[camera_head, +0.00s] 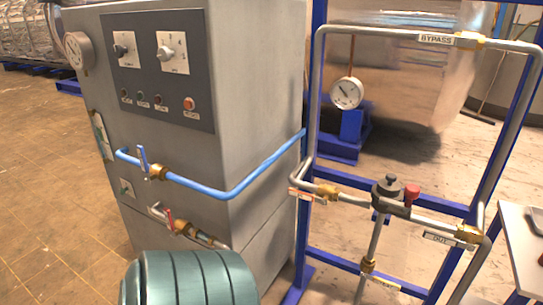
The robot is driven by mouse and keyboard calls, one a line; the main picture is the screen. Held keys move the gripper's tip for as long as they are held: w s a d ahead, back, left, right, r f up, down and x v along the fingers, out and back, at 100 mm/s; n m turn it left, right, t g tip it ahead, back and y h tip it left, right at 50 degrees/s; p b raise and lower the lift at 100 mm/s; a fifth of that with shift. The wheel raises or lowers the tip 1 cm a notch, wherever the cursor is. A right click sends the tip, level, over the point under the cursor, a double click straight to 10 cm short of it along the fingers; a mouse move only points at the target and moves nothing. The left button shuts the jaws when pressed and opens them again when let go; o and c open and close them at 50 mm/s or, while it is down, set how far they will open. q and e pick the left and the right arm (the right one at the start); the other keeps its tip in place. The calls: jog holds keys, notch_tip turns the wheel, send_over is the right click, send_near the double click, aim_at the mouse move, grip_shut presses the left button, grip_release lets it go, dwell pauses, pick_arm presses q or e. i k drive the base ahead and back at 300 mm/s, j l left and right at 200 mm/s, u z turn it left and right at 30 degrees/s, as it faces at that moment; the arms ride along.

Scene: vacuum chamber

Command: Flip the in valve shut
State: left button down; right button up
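The pipe frame at the right carries a brass valve (325,191) on the left end of its lower pipe. A small orange-and-white tag (304,195) hangs just left of it; its text is too small to read, so I cannot confirm that this is the in valve. Its handle is too small for me to tell which way it points. The OUT label (441,238) is beside another brass valve (467,234) at the right end of that pipe. The BYPASS label (436,38) is on the top pipe beside a brass valve (470,40). Neither gripper is in view.
A grey cabinet (265,120) with a control panel, blue-handled valve (142,158) and red-handled valve (170,219) stands at the left. A ribbed teal cylinder (190,280) is at the bottom. A regulator with a red knob (412,192) is mid-pipe. A white table (525,250) is at the right.

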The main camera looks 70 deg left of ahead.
aim_at(293, 192)
jog(key=u, duration=1.9)
